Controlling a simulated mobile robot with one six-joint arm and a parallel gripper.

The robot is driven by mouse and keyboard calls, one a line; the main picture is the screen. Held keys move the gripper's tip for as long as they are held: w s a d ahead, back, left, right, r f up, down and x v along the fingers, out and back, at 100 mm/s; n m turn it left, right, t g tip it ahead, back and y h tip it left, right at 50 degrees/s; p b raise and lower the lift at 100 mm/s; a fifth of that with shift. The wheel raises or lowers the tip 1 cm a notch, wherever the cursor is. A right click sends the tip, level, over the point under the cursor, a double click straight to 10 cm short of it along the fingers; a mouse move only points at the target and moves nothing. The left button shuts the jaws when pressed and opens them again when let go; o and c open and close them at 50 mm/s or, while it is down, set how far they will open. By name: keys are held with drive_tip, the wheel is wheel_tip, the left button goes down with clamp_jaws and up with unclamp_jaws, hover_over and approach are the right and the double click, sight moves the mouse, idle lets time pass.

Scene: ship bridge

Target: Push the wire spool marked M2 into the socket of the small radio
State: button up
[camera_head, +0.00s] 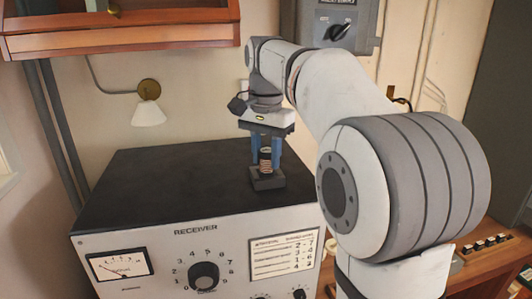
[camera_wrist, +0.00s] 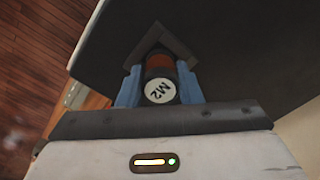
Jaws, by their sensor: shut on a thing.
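The wire spool (camera_head: 265,155) has a dark top and copper windings. In the wrist view its round white end label (camera_wrist: 160,91) reads M2. My gripper (camera_head: 266,150) has its two blue fingers shut on the spool, one on each side, and holds it upright. The dark square socket (camera_head: 268,181) is on top of the radio marked RECEIVER (camera_head: 155,225), near its right side. The spool is right over the socket, its windings showing above the block. The socket's edges also show behind the spool in the wrist view (camera_wrist: 178,40). The spool's lower end is hidden, so I cannot tell how deep it sits.
The radio's black top (camera_head: 150,185) is otherwise clear. A wall lamp (camera_head: 148,112) and a wooden cabinet (camera_head: 120,30) are at the back left. A grey switch box (camera_head: 345,20) is on the wall behind my arm. A wooden console (camera_head: 490,262) is at the right.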

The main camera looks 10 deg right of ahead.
drive_tip(key=shift+f, duration=0.65)
idle(2.4)
drive_tip(key=o, duration=1.1)
drive_tip(key=shift+c, duration=0.2)
drive_tip(key=shift+r, duration=0.1)
wheel_tip(320, 180, up, 8)
drive_tip(key=shift+f, duration=0.2)
drive_tip(key=shift+s+f, duration=0.1)
